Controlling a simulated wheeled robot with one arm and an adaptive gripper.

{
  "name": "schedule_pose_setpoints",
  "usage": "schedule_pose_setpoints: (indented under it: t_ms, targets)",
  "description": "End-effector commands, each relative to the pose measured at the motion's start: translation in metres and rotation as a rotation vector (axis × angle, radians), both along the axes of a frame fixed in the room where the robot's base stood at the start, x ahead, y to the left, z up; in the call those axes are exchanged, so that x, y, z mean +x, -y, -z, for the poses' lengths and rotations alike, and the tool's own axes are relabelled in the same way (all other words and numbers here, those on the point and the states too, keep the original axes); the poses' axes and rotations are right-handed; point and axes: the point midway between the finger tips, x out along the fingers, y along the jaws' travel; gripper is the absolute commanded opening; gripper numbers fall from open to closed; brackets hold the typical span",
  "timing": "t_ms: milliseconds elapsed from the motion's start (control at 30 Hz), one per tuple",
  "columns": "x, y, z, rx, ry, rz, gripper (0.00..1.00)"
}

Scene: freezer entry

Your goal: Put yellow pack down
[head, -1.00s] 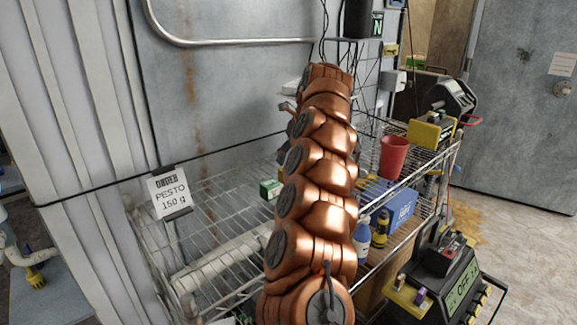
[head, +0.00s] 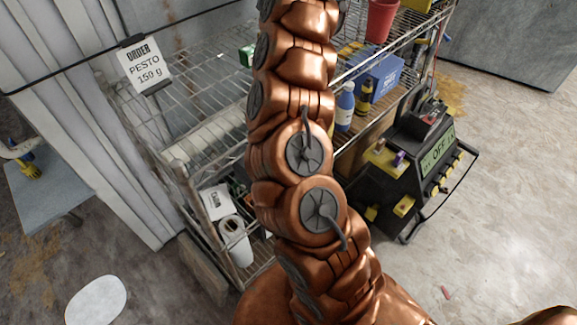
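My copper-coloured arm rises through the middle of the head view and leaves at the top edge, so my gripper is out of view. No yellow pack can be made out for certain. A green and white box (head: 247,55) sits there, partly behind my arm.
An order sign (head: 144,65) reads "PESTO 150 g". A red cup (head: 381,20), blue box (head: 378,80) and blue bottle (head: 345,106) are on the rack's right side. A white roll (head: 234,240) lies low. A black machine reading OFF (head: 437,150) stands right. Right-hand floor is mostly clear.

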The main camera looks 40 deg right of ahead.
Motion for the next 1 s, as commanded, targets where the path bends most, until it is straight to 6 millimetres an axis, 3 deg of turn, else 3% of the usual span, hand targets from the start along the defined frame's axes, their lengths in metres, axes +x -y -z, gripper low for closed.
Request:
schedule_pose_setpoints:
  t_ms: [267, 467, 733, 1000]
  targets:
    - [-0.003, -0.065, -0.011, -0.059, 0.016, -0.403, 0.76]
    - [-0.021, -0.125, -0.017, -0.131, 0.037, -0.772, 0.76]
    - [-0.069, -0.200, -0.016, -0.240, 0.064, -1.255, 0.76]
    - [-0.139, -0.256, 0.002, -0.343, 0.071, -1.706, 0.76]
